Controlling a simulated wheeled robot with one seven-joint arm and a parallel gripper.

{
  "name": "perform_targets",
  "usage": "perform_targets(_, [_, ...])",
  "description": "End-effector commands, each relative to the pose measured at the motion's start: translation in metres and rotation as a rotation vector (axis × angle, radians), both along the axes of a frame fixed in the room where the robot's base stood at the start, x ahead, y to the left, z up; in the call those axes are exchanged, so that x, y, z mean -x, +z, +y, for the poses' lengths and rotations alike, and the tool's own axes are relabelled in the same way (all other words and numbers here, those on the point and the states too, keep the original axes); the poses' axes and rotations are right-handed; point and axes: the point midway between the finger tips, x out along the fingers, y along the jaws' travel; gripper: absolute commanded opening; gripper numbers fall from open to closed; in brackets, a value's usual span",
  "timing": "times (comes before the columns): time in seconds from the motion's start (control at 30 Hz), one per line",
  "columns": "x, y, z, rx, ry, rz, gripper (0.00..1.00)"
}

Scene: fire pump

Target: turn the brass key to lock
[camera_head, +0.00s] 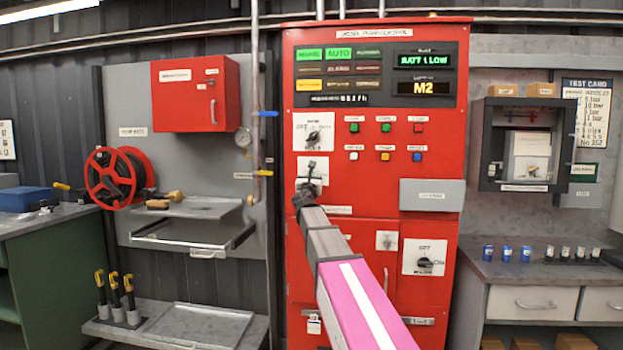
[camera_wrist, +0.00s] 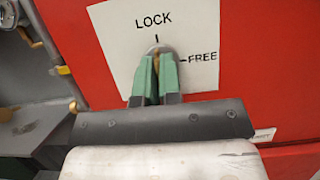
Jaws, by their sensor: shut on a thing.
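A white plate (camera_wrist: 120,48) on the red cabinet is marked LOCK at the top and FREE at the right, with a short tick by each word. My gripper (camera_wrist: 158,58) has its green-padded fingers closed at the plate's centre, just below the LOCK tick. A sliver of the brass key (camera_wrist: 156,62) shows between the fingers. Most of the key is hidden, so its exact angle is hard to read. In the head view my gripper (camera_head: 309,180) reaches the same plate (camera_head: 303,161) on the cabinet front, and the key cannot be made out.
The red control cabinet (camera_head: 360,200) has a rotary switch (camera_head: 312,138) above my gripper and another (camera_head: 425,264) at lower right. A grey box (camera_head: 432,195) juts out at right. A pipe (camera_head: 256,100) and a hose reel (camera_head: 118,178) stand to the left.

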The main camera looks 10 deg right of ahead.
Motion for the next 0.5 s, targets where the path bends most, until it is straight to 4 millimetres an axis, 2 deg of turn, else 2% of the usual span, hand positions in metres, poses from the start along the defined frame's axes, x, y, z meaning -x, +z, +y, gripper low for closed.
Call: perform_targets(0.5, [-0.0043,0.0030,-0.0012,0.040,-0.004,0.010,0.00])
